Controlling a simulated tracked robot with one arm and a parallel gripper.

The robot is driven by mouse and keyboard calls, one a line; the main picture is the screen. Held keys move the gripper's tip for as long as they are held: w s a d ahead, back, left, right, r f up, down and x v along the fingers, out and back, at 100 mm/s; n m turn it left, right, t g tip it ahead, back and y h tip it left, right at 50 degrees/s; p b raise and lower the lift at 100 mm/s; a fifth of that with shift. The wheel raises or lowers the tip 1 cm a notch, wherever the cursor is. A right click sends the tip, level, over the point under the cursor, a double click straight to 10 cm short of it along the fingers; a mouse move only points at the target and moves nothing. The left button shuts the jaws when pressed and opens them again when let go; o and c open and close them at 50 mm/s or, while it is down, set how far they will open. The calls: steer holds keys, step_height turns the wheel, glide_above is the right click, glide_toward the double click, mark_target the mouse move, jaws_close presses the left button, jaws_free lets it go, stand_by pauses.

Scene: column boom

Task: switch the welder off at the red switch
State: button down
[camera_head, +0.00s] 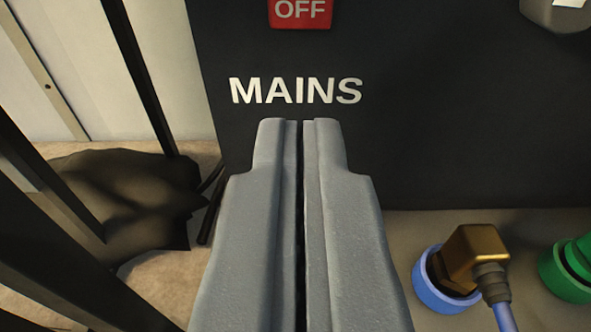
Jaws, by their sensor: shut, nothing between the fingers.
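The red switch (300,12) shows at the top edge of the head camera view, with white "OFF" lettering on its lower part. Its upper part is cut off by the picture edge. It sits on the dark front panel of the welder (480,120), above the white word "MAINS" (296,91). My gripper (303,122) is shut and empty, its two grey fingers together. In the picture its tips lie just below "MAINS" and below the switch. I cannot tell how far the tips are from the panel.
A brass elbow fitting (474,254) with a blue hose sits in a blue ring (436,295) at lower right. A green fitting (572,268) is at the right edge. A grey knob-like part (556,12) is at top right. Dark bars and a dark crumpled item (130,195) are at left.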

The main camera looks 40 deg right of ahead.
steer(key=s+a, duration=0.1)
steer(key=s, duration=0.1)
steer(key=s+a+f, duration=0.1)
steer(key=s+a, duration=0.1)
steer(key=shift+s+a+p, duration=0.15)
steer(key=shift+s+p, duration=0.1)
steer(key=shift+p, duration=0.15)
